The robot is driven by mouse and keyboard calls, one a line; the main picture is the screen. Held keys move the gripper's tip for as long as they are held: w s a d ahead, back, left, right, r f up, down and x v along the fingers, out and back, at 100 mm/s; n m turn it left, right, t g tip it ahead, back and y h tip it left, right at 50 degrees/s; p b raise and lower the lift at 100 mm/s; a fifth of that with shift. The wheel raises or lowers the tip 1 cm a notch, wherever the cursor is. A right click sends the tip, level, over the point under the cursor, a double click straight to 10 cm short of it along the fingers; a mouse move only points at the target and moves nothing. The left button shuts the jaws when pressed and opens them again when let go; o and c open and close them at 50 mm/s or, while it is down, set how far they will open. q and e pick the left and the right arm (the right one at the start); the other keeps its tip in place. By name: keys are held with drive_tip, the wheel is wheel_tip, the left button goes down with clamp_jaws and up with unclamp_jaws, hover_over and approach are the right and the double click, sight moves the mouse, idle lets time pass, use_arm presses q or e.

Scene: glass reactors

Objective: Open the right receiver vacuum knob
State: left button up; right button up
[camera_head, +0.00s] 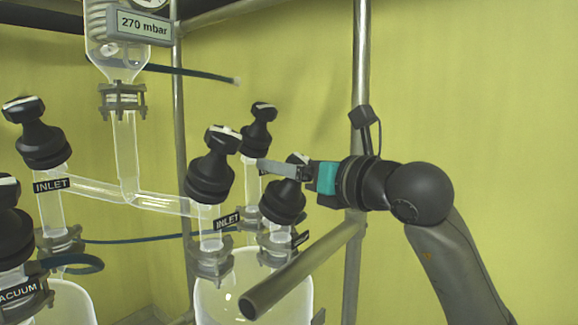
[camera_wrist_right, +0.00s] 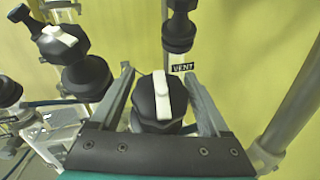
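The right receiver knob (camera_head: 284,203) is a black knob with a white bar on top, on a glass neck right of the INLET knob. Its small label is turned too far to read in the head view. My right gripper (camera_head: 277,167) comes in from the right at the height of the knob's top. In the right wrist view, the knob (camera_wrist_right: 158,108) stands between the two fingers of my right gripper (camera_wrist_right: 158,78), with a visible gap on each side. The fingers are open. The white bar points roughly along the fingers. My left gripper is not in view.
The right INLET knob (camera_head: 211,168) is close on the left. The VENT knob (camera_wrist_right: 179,30) stands just beyond the fingertips. A metal rail (camera_head: 300,268) runs below my right gripper, and an upright pole (camera_head: 360,70) stands behind. A left VACUUM knob (camera_head: 14,225) is at the far left.

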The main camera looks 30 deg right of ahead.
drive_tip(key=c, duration=1.1)
